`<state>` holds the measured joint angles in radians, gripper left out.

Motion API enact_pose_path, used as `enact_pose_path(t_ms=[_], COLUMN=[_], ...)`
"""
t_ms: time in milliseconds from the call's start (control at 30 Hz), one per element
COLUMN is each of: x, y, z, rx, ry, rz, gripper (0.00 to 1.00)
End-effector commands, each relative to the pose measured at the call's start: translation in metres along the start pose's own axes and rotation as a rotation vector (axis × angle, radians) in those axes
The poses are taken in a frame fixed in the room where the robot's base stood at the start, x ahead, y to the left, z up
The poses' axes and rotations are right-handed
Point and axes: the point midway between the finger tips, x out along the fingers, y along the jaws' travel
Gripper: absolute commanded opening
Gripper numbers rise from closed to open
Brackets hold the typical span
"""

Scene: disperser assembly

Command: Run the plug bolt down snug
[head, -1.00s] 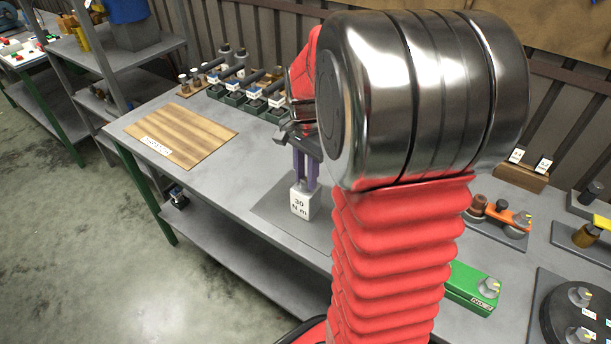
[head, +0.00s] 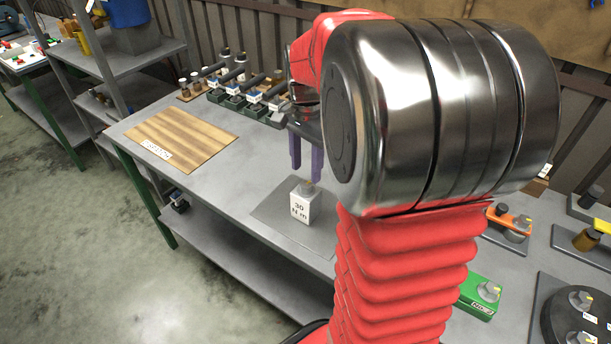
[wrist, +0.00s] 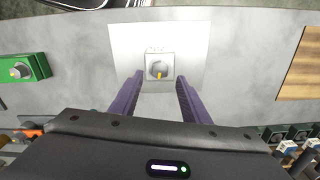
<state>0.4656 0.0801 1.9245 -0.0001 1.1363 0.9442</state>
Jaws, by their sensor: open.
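A white block marked "30 N m" (head: 306,205) stands on a grey plate (head: 272,212) on the bench. A bolt (head: 308,186) stands upright in its top. In the wrist view the bolt head (wrist: 157,70) shows from above with a yellow mark, on the block (wrist: 149,56). My gripper (head: 306,176) has purple fingers pointing down, above and slightly behind the block, apart from the bolt. The wrist view shows the fingers (wrist: 157,92) open with nothing between them, the bolt just beyond their tips.
A wooden board (head: 180,138) lies at the left of the bench. Several dark tools in green holders (head: 236,101) stand at the back. A green box with a bolt (head: 480,296) and a black round fixture (head: 575,318) are at the right.

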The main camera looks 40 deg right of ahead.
Motion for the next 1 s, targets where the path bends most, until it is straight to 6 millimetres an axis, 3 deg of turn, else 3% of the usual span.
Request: enact_pose_path(t_ms=[300,500,1000], x=[-0.057,-0.081,-0.088], y=[0.000,0.000,0.000], z=[0.000,0.000,0.000], rx=[0.000,0.000,0.000], ry=[0.002,0.000,0.000], rz=[-0.003,0.000,0.000], gripper=[0.42,0.42,0.42])
